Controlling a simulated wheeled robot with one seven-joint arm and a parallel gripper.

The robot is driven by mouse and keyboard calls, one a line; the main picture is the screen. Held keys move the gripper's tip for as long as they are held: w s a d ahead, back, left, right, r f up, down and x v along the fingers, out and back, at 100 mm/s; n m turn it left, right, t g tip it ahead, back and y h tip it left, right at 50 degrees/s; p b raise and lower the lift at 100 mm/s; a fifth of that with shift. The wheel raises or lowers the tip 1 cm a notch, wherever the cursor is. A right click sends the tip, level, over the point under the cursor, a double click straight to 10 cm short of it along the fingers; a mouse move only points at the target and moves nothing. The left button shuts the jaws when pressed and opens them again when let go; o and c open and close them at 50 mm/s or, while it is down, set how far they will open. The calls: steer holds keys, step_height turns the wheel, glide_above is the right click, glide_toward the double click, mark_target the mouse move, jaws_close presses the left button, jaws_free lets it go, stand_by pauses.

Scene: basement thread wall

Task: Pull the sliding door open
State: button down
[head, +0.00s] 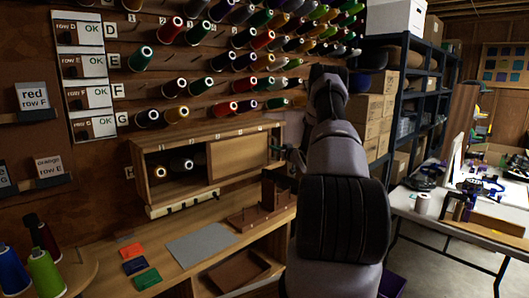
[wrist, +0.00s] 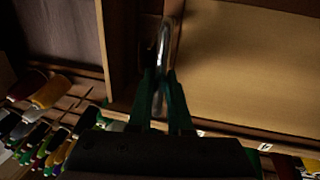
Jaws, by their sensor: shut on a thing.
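In the wrist view the door panel (wrist: 245,65) fills the right side. An upright metal handle (wrist: 164,42) stands at the panel's edge, close to the cabinet's end. My gripper (wrist: 163,88) has its green fingers shut on this handle. In the head view my arm reaches to the cabinet's right end and partly hides the gripper; the handle is not clear there.
Rows of thread spools (head: 168,88) stick out from the wall above the cabinet. A grey mat (head: 201,243) and coloured cards (head: 134,267) lie on the bench, with a wooden stand (head: 258,215) before the cabinet. Shelves with cardboard boxes (head: 370,107) stand close at right.

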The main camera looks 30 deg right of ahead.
steer(key=shift+w+d+f, duration=0.1)
steer(key=shift+w+d, duration=0.05)
steer(key=shift+d, duration=0.55)
steer(key=shift+w+d, duration=0.15)
steer(key=shift+d, duration=0.5)
steer(key=c, duration=0.8)
jaws_free()
steer(key=shift+c, duration=0.2)
steer(key=s, duration=1)
steer(key=shift+s+d, duration=0.4)
